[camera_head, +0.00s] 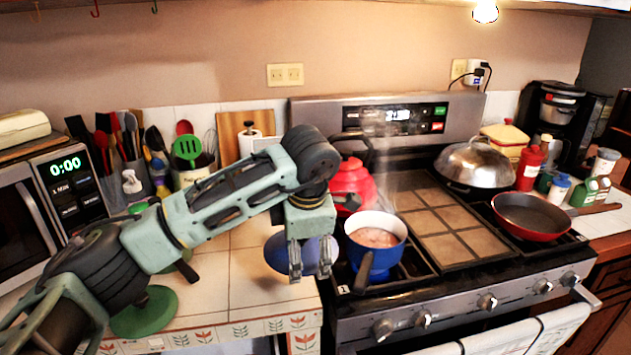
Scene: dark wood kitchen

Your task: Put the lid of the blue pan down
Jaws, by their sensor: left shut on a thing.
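The blue pan (362,252) stands on the front left burner of the stove, uncovered, with brownish food inside and its dark handle pointing toward me. Its blue lid (276,257) is over the right end of the tiled counter, just left of the pan. My left gripper (310,263) points down in front of the lid and is shut on it; the fingers hide the lid's middle and the exact grip spot. I cannot tell whether the lid touches the counter. My right gripper is not in view.
A red kettle (352,182) stands behind the pan. A domed steel lid (474,163) and a red frying pan (531,217) are on the stove's right side. Utensil holders and a paper towel holder (249,140) line the back counter. Bare tiles (232,285) lie left of the lid.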

